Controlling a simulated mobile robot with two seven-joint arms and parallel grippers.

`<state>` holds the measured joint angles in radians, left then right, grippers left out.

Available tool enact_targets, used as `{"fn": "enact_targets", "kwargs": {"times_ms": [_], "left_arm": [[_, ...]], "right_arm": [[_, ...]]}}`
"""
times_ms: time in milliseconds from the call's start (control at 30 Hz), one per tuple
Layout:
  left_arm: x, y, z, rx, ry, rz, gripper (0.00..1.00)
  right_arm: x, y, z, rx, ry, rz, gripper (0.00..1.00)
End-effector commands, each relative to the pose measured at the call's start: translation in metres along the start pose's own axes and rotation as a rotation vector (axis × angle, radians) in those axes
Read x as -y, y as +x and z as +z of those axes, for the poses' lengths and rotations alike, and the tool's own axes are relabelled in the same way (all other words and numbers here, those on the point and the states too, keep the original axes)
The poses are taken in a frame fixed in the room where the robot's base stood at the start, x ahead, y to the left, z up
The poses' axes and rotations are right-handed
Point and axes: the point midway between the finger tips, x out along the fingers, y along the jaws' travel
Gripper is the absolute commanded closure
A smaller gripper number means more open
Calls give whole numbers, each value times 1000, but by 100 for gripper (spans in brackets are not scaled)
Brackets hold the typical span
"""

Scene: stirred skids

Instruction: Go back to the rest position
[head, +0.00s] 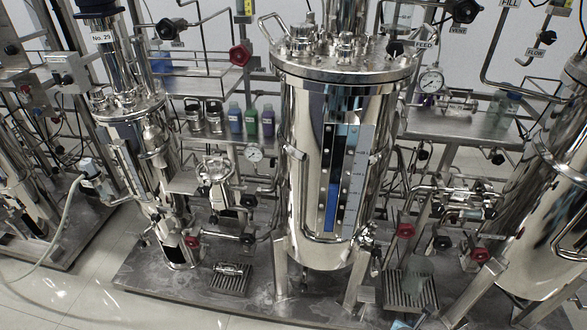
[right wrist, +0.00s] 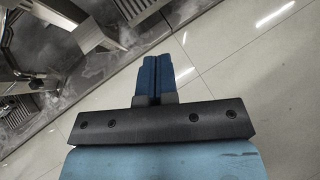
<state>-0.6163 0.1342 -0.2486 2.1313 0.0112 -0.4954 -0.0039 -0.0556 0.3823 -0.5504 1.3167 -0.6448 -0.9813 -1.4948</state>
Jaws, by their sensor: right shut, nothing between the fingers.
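My right gripper (right wrist: 157,62) shows in the right wrist view with its two blue fingers together and nothing between them. It hangs over the tiled floor, beside the edge of the metal skid base (right wrist: 85,85). In the head view a small light-blue part at the bottom edge, right of centre, appears to be my right gripper (head: 401,323). It sits in front of the skid's drain grate. My left gripper does not show in either view.
A large steel tank (head: 300,140) stands on the skid base (head: 150,275) at centre. A column labelled No. 29 (head: 125,115) stands left. Another tank (head: 545,225) is at right. Red-handled valves (head: 405,230) and pipes stick out between. Pale floor (head: 50,295) is clear at front left.

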Motion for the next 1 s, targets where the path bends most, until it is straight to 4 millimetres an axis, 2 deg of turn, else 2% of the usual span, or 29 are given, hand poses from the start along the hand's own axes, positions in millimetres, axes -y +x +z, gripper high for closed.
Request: {"fn": "enact_targets", "kwargs": {"times_ms": [33, 300, 333, 367, 400, 500, 567, 700, 833, 1000], "left_arm": [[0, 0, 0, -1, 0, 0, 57], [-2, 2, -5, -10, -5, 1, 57], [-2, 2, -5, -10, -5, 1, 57], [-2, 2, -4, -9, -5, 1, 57], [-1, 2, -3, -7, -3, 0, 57], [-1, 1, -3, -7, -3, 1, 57], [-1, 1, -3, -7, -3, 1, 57], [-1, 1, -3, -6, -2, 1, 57], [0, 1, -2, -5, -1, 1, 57], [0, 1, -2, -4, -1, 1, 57]], "right_arm": [[19, 10, 13, 24, -22, -17, 100], [104, 48, 79, 132, -119, -100, 100], [114, 52, 87, 144, -130, -109, 100], [114, 48, 84, 134, -101, -94, 100], [105, 35, 70, 93, 7, -45, 100], [93, 10, 54, 10, 251, 44, 100], [86, -8, 46, -48, 406, 94, 100], [68, -60, 30, -221, 805, 200, 100], [53, -115, 27, -413, 1188, 266, 100], [40, -180, 37, -656, 1596, 299, 100]]}}
